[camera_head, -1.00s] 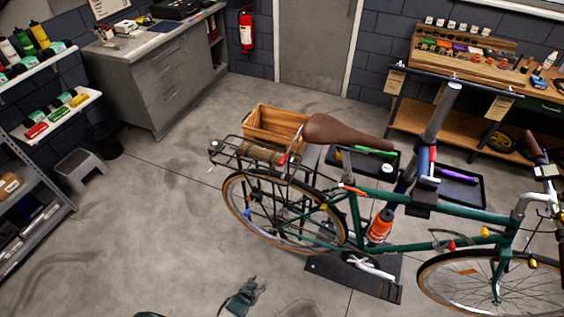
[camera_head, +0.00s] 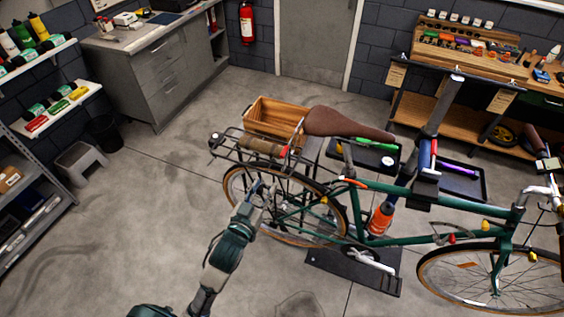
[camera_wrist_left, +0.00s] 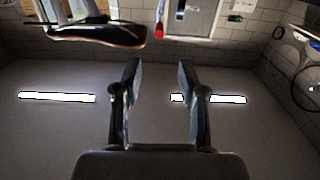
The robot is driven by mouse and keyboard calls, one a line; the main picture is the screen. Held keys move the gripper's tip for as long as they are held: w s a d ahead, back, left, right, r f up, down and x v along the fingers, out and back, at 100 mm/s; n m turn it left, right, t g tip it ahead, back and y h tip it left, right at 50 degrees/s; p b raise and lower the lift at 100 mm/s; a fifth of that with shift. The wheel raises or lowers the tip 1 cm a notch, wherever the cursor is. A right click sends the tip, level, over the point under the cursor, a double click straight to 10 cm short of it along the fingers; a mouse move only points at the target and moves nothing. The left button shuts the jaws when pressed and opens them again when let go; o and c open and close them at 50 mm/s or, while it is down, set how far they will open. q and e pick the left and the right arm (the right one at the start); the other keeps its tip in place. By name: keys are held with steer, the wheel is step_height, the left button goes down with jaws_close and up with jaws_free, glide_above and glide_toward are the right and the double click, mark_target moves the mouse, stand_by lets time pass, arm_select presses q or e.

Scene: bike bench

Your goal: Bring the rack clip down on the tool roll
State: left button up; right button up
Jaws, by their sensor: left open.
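The tool roll (camera_head: 262,146) is a brown rolled bundle lying on the black rear rack (camera_head: 226,152) of the green bicycle, behind the saddle. The rack clip is too small to make out clearly; a small red part (camera_head: 284,151) shows at the roll's right end, and I cannot tell if it belongs to the clip. My left gripper (camera_head: 264,190) is below the roll in the picture, in front of the rear wheel, apart from the roll. In the left wrist view its two fingers (camera_wrist_left: 158,66) stand apart with nothing between them. My right gripper is not in view.
The brown saddle (camera_head: 345,127) is right of the roll. A wooden crate (camera_head: 272,117) is behind the rack. Black trays (camera_head: 462,182) and the repair stand's upright (camera_head: 440,105) are farther right.

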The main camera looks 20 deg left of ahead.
mark_target(282, 156)
arm_select(q)
steer(key=w, duration=0.4)
steer(key=w+b, duration=0.1)
steer(key=w, duration=0.4)
steer(key=w+d, duration=0.1)
steer(key=w, duration=0.3)
steer(key=shift+w, duration=0.3)
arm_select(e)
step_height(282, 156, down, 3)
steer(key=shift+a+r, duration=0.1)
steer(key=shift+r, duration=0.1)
arm_select(q)
jaws_close()
